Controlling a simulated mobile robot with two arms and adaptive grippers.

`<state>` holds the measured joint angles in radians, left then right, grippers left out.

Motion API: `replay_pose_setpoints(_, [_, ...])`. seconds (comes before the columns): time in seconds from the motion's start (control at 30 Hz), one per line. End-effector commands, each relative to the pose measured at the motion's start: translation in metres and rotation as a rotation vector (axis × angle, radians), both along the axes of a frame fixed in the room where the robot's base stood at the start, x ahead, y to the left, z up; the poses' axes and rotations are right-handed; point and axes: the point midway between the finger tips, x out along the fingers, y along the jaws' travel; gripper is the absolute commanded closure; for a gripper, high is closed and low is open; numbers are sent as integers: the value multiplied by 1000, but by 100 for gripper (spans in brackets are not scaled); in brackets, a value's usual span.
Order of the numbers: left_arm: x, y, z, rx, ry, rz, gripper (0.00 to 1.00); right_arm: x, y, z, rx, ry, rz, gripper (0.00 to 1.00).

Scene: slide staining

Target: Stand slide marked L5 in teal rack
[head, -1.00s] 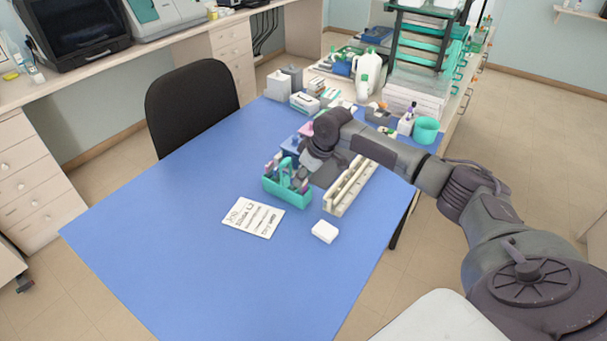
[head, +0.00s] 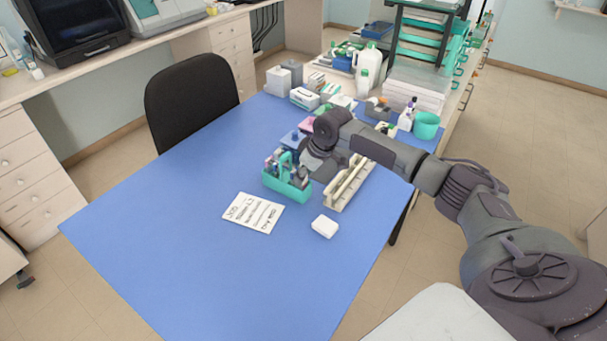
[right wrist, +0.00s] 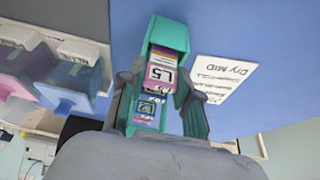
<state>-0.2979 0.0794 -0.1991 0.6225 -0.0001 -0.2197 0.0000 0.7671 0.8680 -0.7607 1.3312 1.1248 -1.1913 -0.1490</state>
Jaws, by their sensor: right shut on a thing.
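The teal rack (head: 286,190) stands on the blue table and holds several slides with coloured labels. It also shows in the right wrist view (right wrist: 171,32). The slide marked L5 (right wrist: 161,76) has a pink-edged label and is between the fingers of my right gripper (right wrist: 158,88), at the rack. My right gripper (head: 307,169) is shut on it. Another slide with a teal label (right wrist: 147,108) is just below it in the wrist view. The slide's lower end is hidden, so I cannot tell how it sits in the rack. My left gripper is not in view.
A cream long rack (head: 348,184) lies right of the teal rack. A written card (head: 253,213) and a white block (head: 324,226) lie in front. Staining jars (head: 293,139) stand behind the teal rack. The front and left of the table are clear.

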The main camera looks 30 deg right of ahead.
Motion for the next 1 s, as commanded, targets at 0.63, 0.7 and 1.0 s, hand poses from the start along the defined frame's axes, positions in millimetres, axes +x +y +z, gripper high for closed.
replay_pose_setpoints(0.63, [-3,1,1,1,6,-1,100,0,0,-4,0,0,0,38])
replay_pose_setpoints(0.7, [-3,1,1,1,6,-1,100,0,0,-4,0,0,0,38])
replay_pose_setpoints(1.0, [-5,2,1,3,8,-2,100,-7,-4,17,-2,-3,1,38])
